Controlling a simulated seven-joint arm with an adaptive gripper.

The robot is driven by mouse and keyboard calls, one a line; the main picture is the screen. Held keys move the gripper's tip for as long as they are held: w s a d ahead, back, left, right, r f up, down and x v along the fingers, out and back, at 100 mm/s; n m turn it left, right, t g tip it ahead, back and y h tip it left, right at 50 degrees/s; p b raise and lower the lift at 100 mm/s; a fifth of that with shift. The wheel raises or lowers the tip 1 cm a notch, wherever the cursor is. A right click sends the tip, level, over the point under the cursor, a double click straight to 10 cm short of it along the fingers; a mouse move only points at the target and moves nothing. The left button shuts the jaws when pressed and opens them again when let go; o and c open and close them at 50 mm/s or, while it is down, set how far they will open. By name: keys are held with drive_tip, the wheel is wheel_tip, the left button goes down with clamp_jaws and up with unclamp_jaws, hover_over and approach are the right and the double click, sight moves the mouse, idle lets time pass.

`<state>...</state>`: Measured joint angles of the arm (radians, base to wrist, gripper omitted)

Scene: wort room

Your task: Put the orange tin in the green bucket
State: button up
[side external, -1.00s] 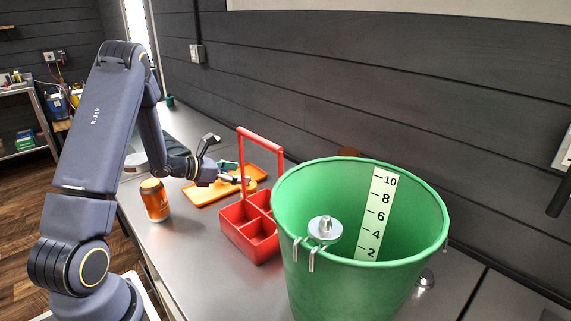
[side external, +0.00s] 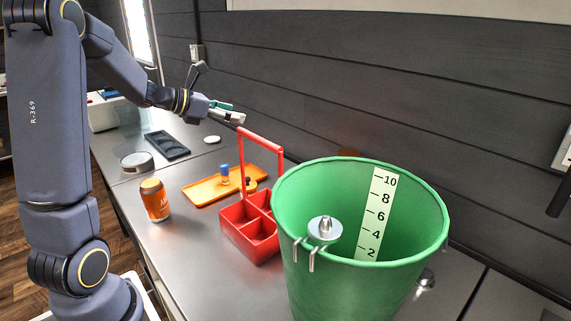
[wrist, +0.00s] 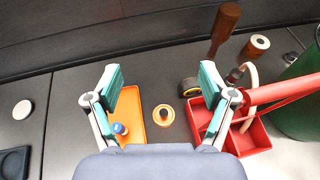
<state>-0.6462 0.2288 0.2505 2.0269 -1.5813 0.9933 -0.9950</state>
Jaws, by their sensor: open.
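The orange tin (side external: 155,200) stands upright on the grey bench, left of the red caddy, in the side external view. The green bucket (side external: 390,295) stands at the front right, with a scale strip inside and a metal piece hooked on its rim. Part of the bucket (wrist: 296,106) shows at the right edge of the wrist view. My gripper (side external: 222,108) is open and empty, raised above the bench behind the tin. In the wrist view its two fingers (wrist: 163,95) are wide apart over the bench. The tin does not show there.
A red caddy (side external: 240,235) with a tall handle stands between tin and bucket. An orange tray (side external: 205,190) holds a small blue-topped item (side external: 225,172). A dark tray (side external: 166,145) and a round grey item (side external: 137,161) lie farther back. The dark wall (side external: 400,80) runs behind the bench.

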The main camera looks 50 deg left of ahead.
wheel_tip(320, 180, up, 10)
hover_over(248, 178)
drive_tip(key=s, duration=0.3)
drive_tip(key=w+d+f+m+g+h, duration=0.3)
drive_tip(key=m+g, duration=0.4)
drive_tip(key=m, duration=0.8)
drive_tip(key=a+r+m+g+y, duration=0.25)
drive_tip(key=m+g+y, duration=0.3)
drive_tip(key=m, duration=0.65)
drive_tip(key=shift+g, duration=0.35)
drive_tip(key=f, duration=3)
drive_tip(key=shift+s+a+f, duration=0.1)
drive_tip(key=shift+a+f, duration=0.1)
drive_tip(key=shift+f, duration=0.1)
drive_tip(key=f, duration=0.5)
drive_tip(key=shift+a, duration=0.2)
